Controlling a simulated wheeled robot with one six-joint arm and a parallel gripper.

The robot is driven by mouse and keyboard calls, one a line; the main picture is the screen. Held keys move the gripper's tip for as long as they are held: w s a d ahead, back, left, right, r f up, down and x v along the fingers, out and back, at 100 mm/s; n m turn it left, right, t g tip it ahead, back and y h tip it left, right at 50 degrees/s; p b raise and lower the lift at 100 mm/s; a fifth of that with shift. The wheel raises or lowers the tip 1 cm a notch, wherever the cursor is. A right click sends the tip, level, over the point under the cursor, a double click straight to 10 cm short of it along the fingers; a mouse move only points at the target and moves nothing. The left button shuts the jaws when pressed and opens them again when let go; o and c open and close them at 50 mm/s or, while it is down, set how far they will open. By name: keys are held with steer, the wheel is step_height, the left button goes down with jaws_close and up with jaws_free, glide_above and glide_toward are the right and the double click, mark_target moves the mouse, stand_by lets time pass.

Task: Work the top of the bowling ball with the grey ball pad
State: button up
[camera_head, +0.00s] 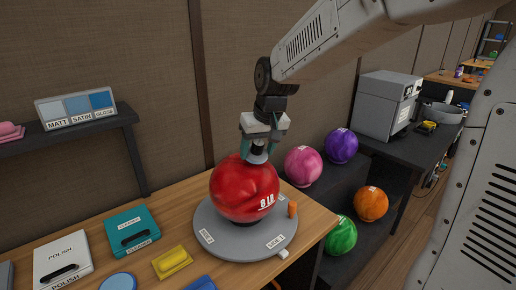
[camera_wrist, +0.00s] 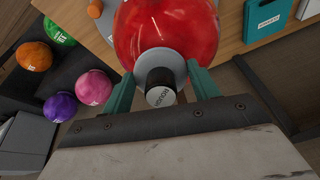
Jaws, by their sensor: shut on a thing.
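The red bowling ball (camera_head: 236,193), marked 8 LB, sits on a round grey turntable (camera_head: 212,239) on the wooden table. My gripper (camera_head: 258,148) is above the ball, shut on the dark knob of the grey ball pad (camera_head: 256,158). In the wrist view the ball (camera_wrist: 150,30) lies beyond the pad (camera_wrist: 178,66), and the knob's end label reads ROUGH. The pad's grey disc is at the top of the ball and appears to touch it. My gripper's teal fingers (camera_wrist: 162,92) stand on either side of the knob.
A white POLISH box (camera_head: 62,255), a teal CLEANER box (camera_head: 130,228), a yellow block (camera_head: 172,262) and a blue round pad (camera_head: 118,282) lie left of the turntable. Pink (camera_head: 303,166), purple (camera_head: 341,146), orange (camera_head: 371,204) and green (camera_head: 341,235) balls rest on dark shelves to the right.

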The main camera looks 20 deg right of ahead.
mark_target(249, 156)
steer(key=shift+x, duration=1)
steer(key=shift+s+a+r, duration=0.1)
steer(key=shift+s+a, duration=0.1)
steer(key=shift+a, duration=0.4)
steer(key=shift+s+a, duration=0.25)
steer(key=shift+a, duration=0.35)
steer(key=shift+w+d, duration=0.2)
steer(key=shift+d, duration=0.4)
steer(key=shift+w+d, duration=0.2)
steer(key=shift+d, duration=0.4)
steer(key=shift+s+a, duration=0.2)
steer(key=shift+a, duration=0.4)
steer(key=shift+s+a, duration=0.2)
steer(key=shift+a, duration=0.45)
steer(key=shift+v, duration=2.9)
